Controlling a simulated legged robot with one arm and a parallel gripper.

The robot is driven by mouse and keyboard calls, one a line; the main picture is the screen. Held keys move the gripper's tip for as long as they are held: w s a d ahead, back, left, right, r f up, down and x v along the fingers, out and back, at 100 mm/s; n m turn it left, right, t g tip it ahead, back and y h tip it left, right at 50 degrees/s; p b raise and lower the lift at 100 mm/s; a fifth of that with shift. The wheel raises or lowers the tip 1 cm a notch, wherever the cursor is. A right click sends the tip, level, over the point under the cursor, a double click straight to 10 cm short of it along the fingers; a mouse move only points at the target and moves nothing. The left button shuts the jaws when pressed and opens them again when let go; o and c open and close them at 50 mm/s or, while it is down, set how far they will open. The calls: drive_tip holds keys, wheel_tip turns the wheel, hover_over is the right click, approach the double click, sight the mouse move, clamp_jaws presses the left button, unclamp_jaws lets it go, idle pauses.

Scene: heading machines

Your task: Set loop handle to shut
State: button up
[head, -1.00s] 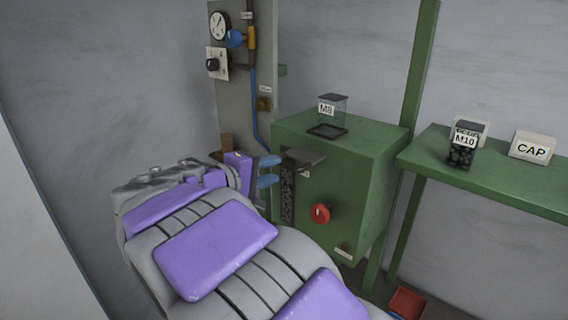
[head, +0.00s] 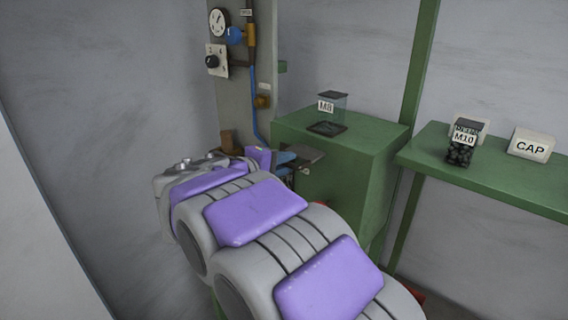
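A wall panel (head: 232,85) stands at the back left. A blue handle (head: 235,36) sits beside a brass fitting near its top, and a second small brass fitting (head: 262,101) sits lower on the pipe line. The labels by them are too small to read, so I cannot tell which is the loop handle. My gripper (head: 287,162) is at the far end of my arm, below the panel and by the left front of the green machine (head: 350,146). Its blue fingers are partly hidden by my arm, and I cannot see whether they are apart.
A dark ledge (head: 304,160) juts from the machine close to my gripper. A clear M8 bin (head: 333,109) stands on the machine. A gauge (head: 218,22) and black knob (head: 212,61) are on the panel.

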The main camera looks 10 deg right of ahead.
sight(302, 152)
drive_tip(key=shift+f, duration=0.15)
clamp_jaws()
drive_tip(key=shift+d+f, duration=0.1)
drive_tip(key=shift+d, duration=0.05)
drive_tip(key=shift+w+d, duration=0.1)
drive_tip(key=shift+d, duration=0.1)
drive_tip(key=b+x, duration=0.1)
drive_tip(key=x, duration=0.1)
drive_tip(key=r+b+x, duration=0.1)
drive_tip(key=x, duration=0.2)
drive_tip(key=shift+w+d, duration=0.2)
drive_tip(key=shift+d, duration=0.1)
